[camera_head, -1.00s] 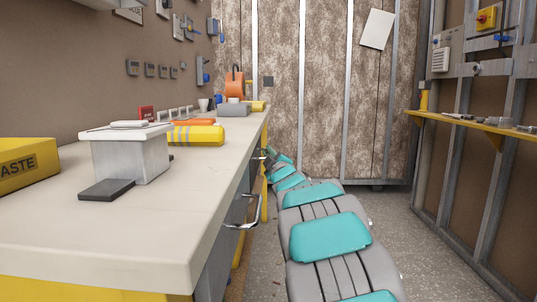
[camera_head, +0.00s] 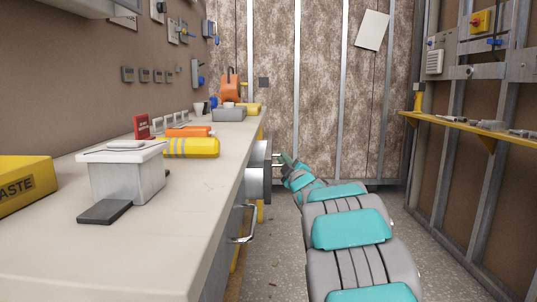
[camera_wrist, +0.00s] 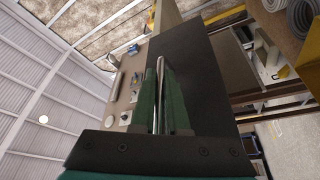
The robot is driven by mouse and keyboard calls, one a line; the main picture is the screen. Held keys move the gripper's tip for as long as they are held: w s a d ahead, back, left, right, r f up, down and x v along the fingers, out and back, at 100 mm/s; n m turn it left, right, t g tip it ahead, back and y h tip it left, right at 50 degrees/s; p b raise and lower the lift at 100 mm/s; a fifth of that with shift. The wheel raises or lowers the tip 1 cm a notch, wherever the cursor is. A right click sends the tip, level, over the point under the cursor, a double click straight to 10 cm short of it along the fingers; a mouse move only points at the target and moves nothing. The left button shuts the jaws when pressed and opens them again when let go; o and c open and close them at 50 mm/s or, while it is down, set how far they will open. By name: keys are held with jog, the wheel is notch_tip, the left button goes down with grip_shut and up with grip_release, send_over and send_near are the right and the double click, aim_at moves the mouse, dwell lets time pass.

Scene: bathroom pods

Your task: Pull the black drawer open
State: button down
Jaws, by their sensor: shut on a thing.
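The black drawer's dark front (camera_wrist: 205,75) fills the middle of the wrist view, with its metal bar handle (camera_wrist: 160,75) standing off it. My gripper (camera_wrist: 160,100) has its green fingers shut on the handle, one on each side of the bar. In the head view the drawer (camera_head: 258,182) juts out from the counter's side, so it stands partly open. There my gripper (camera_head: 284,159) is small and far off, at the drawer's front, and the drawer's inside is hidden.
The long counter (camera_head: 130,245) runs along the left, with a white box (camera_head: 127,182) and yellow cases on top. A nearer metal handle (camera_head: 243,226) sticks out below its edge. A yellow shelf (camera_head: 470,125) lines the right wall.

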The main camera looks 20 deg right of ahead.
jog(key=s+d+p, duration=0.3)
jog(key=s+d, duration=0.1)
jog(key=d, duration=0.6)
jog(key=s+d+p, duration=0.4)
jog(key=d, duration=0.7)
jog(key=shift+s, duration=0.4)
jog(key=c, duration=0.9)
grip_release()
jog(key=v, duration=0.7)
jog(key=shift+s+f, duration=0.1)
jog(key=shift+s, duration=0.25)
jog(key=shift+s, duration=0.15)
